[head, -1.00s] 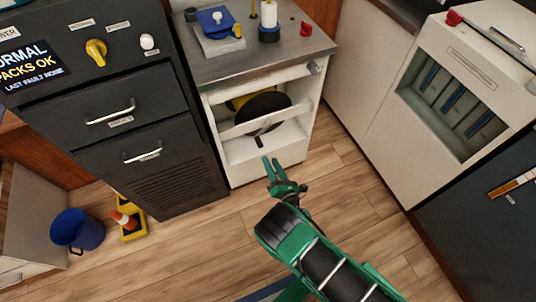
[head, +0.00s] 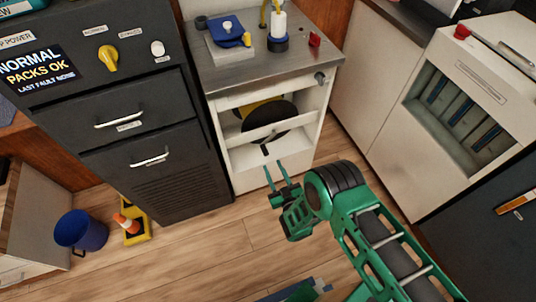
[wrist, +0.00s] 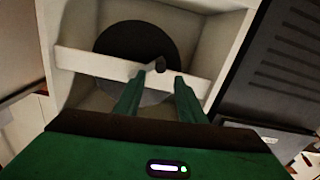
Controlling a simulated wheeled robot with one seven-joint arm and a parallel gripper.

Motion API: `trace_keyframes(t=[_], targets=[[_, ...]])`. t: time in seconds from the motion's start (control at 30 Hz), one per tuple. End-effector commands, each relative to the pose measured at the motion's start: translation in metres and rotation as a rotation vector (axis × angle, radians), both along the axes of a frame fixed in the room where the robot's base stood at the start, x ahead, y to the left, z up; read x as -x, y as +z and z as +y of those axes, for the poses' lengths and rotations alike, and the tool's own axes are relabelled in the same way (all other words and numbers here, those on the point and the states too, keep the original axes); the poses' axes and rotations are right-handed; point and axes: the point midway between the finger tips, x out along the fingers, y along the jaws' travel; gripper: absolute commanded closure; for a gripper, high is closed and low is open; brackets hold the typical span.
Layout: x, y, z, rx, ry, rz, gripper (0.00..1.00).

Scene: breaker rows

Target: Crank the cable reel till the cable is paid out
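The cable reel shows as a dark disc (head: 268,112) with a yellow part behind it, inside an open white cabinet (head: 244,182). A white bar (head: 285,127) runs across the disc. A small black crank handle (head: 265,150) sticks out below the bar; it also shows as a dark knob (wrist: 160,64) in the wrist view. My gripper (head: 274,170) is in front of the cabinet opening, its fingers pointing at the handle. In the wrist view my gripper (wrist: 160,78) is open, with the knob beyond and between the fingertips, seemingly not touched. How much cable is out cannot be seen.
The steel cabinet top (head: 290,68) carries a blue device (head: 223,28) and a red switch (head: 314,39). A dark drawer cabinet (head: 185,150) stands close on the left and a white unit (head: 390,150) on the right. A blue bucket (head: 82,232) stands on open wooden floor.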

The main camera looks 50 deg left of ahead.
Motion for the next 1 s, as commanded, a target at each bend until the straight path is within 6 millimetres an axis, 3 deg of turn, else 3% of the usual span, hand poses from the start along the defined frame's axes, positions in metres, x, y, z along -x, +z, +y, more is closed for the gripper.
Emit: trace_keyframes(t=[0.2,0.4,0.87,0.9,1.0], targets=[[-0.012,0.0,0.039,0.0,0.002,-0.004,0.63],[-0.021,0.0,0.064,-0.001,0.001,-0.004,0.63],[-0.026,-0.001,0.075,0.003,0.0,-0.003,0.63],[-0.026,-0.001,0.075,0.003,-0.001,-0.003,0.66],[-0.026,0.0,0.075,0.002,-0.001,-0.004,0.9]])
